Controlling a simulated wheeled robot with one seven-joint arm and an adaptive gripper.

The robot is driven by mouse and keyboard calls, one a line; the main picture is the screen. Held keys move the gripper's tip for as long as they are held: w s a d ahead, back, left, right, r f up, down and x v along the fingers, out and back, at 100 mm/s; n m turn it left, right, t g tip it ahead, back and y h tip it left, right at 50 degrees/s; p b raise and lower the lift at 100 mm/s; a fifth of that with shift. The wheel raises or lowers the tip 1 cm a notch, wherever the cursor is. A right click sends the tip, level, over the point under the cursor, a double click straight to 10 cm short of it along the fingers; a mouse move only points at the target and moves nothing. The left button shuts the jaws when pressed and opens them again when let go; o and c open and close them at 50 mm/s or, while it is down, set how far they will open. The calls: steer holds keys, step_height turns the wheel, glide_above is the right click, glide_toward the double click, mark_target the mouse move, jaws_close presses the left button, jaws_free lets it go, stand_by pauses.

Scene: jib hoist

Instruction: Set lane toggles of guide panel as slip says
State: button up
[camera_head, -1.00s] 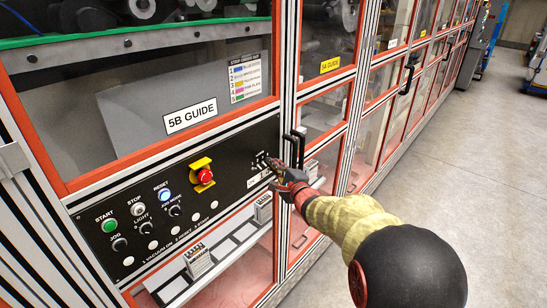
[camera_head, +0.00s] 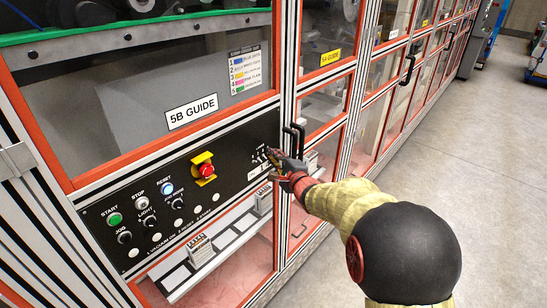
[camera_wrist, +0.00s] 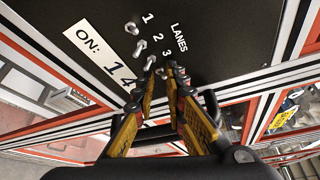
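The guide panel (camera_head: 225,185) is a black plate under the "5B GUIDE" sign. Its lane toggles, small metal levers in a row, sit at its right end; in the wrist view toggle 1 (camera_wrist: 130,28) and toggle 2 (camera_wrist: 140,47) stand clear, with more levers close to my fingertips. The numbers 1, 2 and 3 and the word "LANES" are readable. Contact is unclear.
A black door handle (camera_head: 297,140) stands just right of the toggles, close to my gripper. Left on the panel are a red emergency button (camera_head: 206,171), a blue reset button (camera_head: 167,188) and several knobs. Open floor (camera_head: 470,160) lies to the right.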

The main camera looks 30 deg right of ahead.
steer(key=s+r, duration=0.1)
steer(key=s, duration=1.1)
steer(key=shift+a+r, duration=0.35)
steer(key=shift+a, duration=0.05)
steer(key=shift+w, duration=0.1)
